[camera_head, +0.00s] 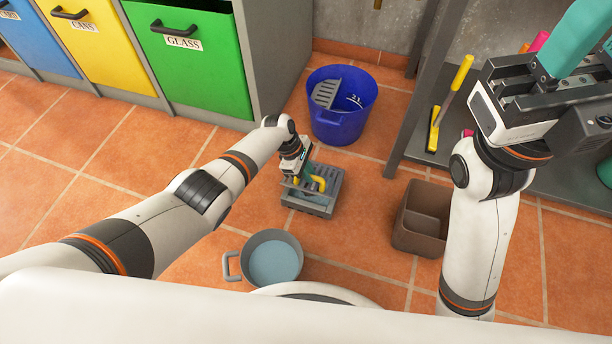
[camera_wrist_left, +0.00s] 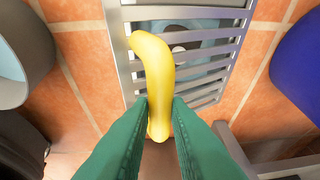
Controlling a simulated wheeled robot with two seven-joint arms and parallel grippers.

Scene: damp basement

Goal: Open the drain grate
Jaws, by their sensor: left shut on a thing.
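The drain grate (camera_head: 327,200) is a grey slatted metal piece at floor level, near the middle of the head view. In the left wrist view its slats (camera_wrist_left: 190,13) show above a bluish surface with a dark round opening. A curved yellow handle (camera_head: 319,184) is at the grate, and it also shows in the left wrist view (camera_wrist_left: 155,62). My left gripper (camera_wrist_left: 160,108) is shut on the yellow handle, with green fingers on both sides. I cannot tell whether the grate is lifted. My right gripper (camera_head: 580,45) is raised at the upper right, away from the grate; its jaw gap is unclear.
A blue bucket (camera_head: 338,122) with a grey slatted piece inside stands behind the grate. A grey pot (camera_head: 272,258) of water is in front, left. A brown two-part bin (camera_head: 425,217) is to the right. A shelf (camera_head: 470,170) with a yellow brush stands right; colored bins line the back left.

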